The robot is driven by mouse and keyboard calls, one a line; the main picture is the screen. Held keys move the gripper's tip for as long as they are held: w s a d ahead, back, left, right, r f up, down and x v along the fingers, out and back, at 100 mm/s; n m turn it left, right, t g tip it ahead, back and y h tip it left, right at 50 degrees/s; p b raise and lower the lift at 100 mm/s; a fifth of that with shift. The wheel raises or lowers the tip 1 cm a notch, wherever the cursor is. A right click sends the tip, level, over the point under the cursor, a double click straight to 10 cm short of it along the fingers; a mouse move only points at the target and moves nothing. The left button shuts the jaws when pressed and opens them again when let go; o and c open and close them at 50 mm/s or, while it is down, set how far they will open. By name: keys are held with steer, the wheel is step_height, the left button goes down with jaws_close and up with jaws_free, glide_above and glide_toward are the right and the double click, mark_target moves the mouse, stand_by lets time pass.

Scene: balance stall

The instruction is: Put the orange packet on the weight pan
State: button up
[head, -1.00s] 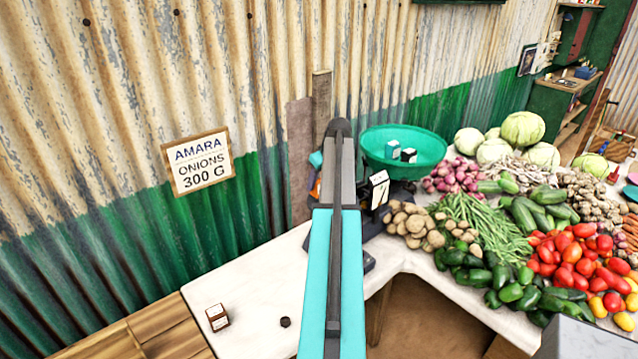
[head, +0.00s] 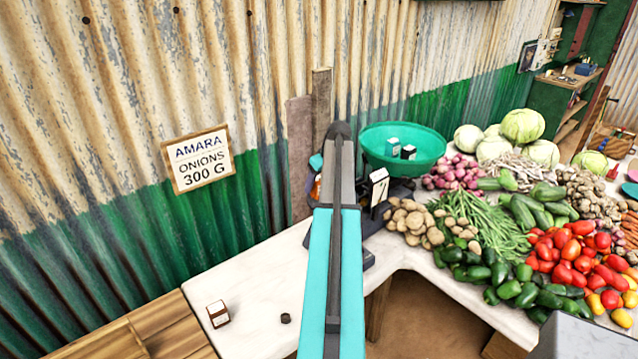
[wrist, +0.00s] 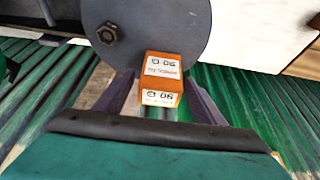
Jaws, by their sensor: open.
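The orange packet (wrist: 163,72) has white printed labels. In the wrist view it sits at the edge of a grey round plate, which looks like the weight pan (wrist: 175,22); whether its full base rests there I cannot tell. My gripper (wrist: 160,84) is open, with one finger on each side of the packet. Finger contact is not clear. In the head view my arm hides most of this spot; only a sliver of orange (head: 315,190) shows left of it.
A green bowl (head: 375,140) holding two small boxes stands right of my arm. A price card (head: 379,187) and heaped potatoes (head: 415,222) are close by. A brown-and-white box (head: 217,314) and a small dark weight (head: 285,318) lie on the white counter (head: 255,290).

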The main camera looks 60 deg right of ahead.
steer(key=b+v, duration=0.3)
steer(key=v, duration=0.9)
steer(key=shift+r, duration=0.2)
steer(key=shift+f, duration=0.1)
stand_by(1.1)
